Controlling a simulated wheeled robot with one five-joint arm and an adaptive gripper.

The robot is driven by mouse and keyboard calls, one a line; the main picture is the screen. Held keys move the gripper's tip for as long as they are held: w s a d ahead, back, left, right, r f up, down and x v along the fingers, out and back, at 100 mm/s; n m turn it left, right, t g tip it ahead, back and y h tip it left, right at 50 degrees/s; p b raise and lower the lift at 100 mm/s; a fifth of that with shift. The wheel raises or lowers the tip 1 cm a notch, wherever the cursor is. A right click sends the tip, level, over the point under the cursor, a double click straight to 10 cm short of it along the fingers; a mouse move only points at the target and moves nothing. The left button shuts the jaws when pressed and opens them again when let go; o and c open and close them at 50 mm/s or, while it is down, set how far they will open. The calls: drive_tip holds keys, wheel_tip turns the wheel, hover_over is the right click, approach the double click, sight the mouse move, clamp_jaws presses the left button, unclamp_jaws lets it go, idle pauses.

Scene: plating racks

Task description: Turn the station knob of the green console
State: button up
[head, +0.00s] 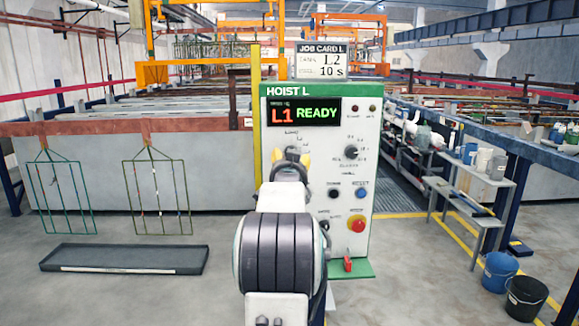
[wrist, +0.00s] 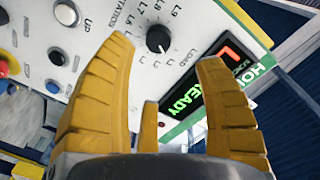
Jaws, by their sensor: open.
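The green console (head: 316,92) is a white cabinet with a green header reading HOIST L, and its display (head: 304,112) reads L1 READY. My gripper (head: 291,152) is in front of the upper left panel and hides most of the station dial there. In the wrist view the black round station knob (wrist: 160,39) shows among printed marks such as L6, L9 and LOAD. My gripper's yellow fingers (wrist: 166,58) are open and empty, apart on either side of the knob's line. The knob appears beyond the fingertips, not gripped.
A second black knob (head: 351,151), a blue button (head: 362,193) and a red stop button (head: 356,225) are on the same panel. A job card (head: 321,62) above reads L2 and 10 s. A dark tray (head: 124,259) lies left; buckets (head: 525,298) stand right.

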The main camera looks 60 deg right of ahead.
drive_tip(key=shift+v, duration=0.8)
